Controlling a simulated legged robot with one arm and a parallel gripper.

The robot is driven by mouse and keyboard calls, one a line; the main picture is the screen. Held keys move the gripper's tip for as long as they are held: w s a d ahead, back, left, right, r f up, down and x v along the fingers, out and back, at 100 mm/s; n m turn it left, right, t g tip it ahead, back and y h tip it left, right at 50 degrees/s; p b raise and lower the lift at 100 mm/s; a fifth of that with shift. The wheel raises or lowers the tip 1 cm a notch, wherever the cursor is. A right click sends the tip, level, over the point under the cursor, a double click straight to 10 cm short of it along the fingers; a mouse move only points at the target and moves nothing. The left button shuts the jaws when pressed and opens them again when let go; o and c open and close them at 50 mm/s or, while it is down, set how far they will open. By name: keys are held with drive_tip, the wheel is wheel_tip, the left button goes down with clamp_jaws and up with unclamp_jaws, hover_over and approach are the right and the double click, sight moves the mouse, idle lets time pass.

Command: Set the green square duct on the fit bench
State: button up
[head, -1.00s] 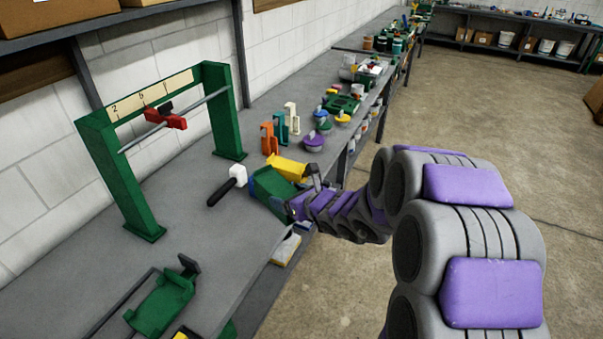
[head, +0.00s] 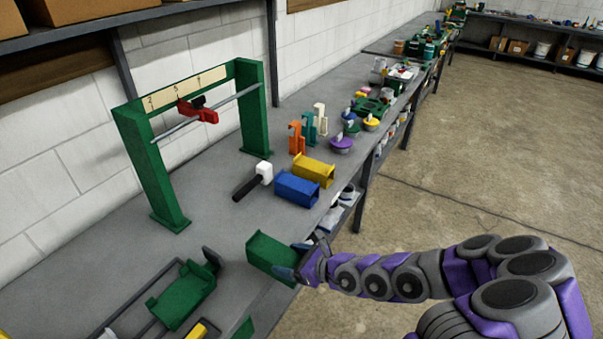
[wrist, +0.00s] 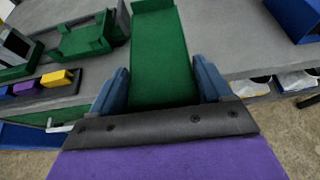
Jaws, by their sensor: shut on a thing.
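The green square duct (head: 270,254) is held in my gripper (head: 298,262) near the front edge of the grey bench (head: 215,240). In the wrist view the duct (wrist: 162,50) runs forward from between the two blue fingers of my gripper (wrist: 162,88), which are shut on its near end. The duct seems to be just above the bench top; I cannot tell if it touches. A green bench fixture with an upright end plate (head: 185,292) lies to its left, and also shows in the wrist view (wrist: 85,38).
A blue duct (head: 297,189) and a yellow duct (head: 314,170) stand further back on the bench. A white-headed mallet (head: 255,180) lies beside them. A green frame with a rod (head: 150,160) stands at the left. Bare bench lies between frame and held duct.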

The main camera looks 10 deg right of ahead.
drive_tip(key=shift+s+f, duration=0.1)
drive_tip(key=shift+w, duration=0.35)
drive_tip(key=w+a+f, duration=0.1)
drive_tip(key=w+a, duration=0.1)
drive_tip(key=w, duration=0.2)
drive_tip(key=w+a+f+p, duration=0.1)
drive_tip(key=w+a+f, duration=0.1)
drive_tip(key=w, duration=0.3)
drive_tip(key=w+a+f, duration=0.2)
drive_tip(key=w, duration=0.3)
drive_tip(key=shift+f+p, duration=0.1)
drive_tip(key=shift+p, duration=0.2)
drive_tip(key=o, duration=1.1)
drive_tip(key=shift+d, duration=0.1)
